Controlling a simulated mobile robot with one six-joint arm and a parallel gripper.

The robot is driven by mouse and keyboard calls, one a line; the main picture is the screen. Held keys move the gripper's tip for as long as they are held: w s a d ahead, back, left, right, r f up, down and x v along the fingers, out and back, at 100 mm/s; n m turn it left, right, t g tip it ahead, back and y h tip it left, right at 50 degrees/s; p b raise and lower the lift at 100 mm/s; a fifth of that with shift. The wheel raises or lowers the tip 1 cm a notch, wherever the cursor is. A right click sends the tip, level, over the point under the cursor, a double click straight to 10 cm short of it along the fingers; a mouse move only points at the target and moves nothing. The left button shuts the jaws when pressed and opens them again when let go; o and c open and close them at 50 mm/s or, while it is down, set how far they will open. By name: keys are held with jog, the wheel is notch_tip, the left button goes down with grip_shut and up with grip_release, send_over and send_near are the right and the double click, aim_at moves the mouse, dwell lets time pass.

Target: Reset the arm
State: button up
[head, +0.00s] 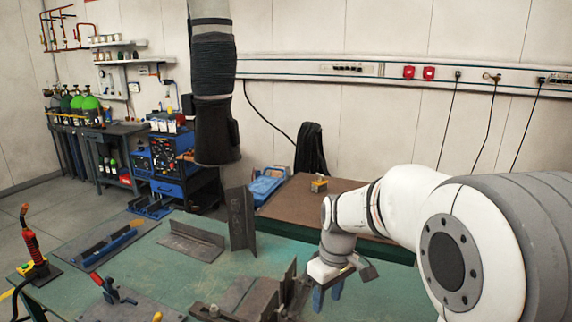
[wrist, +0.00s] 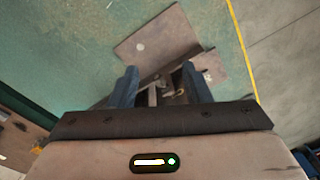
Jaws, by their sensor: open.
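My gripper (head: 328,295) is at the end of my white and grey arm, above the right part of the green worktable (head: 185,258). In the wrist view my gripper (wrist: 168,88) shows two dark blue fingers spread apart, with nothing between them. Below the fingers are a brown metal plate (wrist: 158,45) and small metal parts that I cannot make out clearly. In the head view the gripper is just right of upright metal pieces (head: 285,290); I cannot tell how close they are.
An angle bracket (head: 240,220) stands upright on the table, beside a lying angle piece (head: 190,240). A red torch (head: 32,245) stands at the left. A black extraction hose (head: 215,130) hangs over the table. A brown bench (head: 325,205) is behind. The table's middle has bare green surface.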

jog(key=s+d+r+m+t, duration=0.1)
jog(key=s+d+r+m, duration=0.1)
jog(key=s, duration=0.6)
jog(key=s+d+r+m+t, duration=0.1)
jog(key=s+d+m, duration=0.3)
jog(key=s, duration=0.5)
jog(key=shift+r+m+t+h, duration=0.4)
jog(key=shift+m+t, duration=0.2)
jog(key=shift+m, duration=0.3)
jog(key=shift+c, duration=0.8)
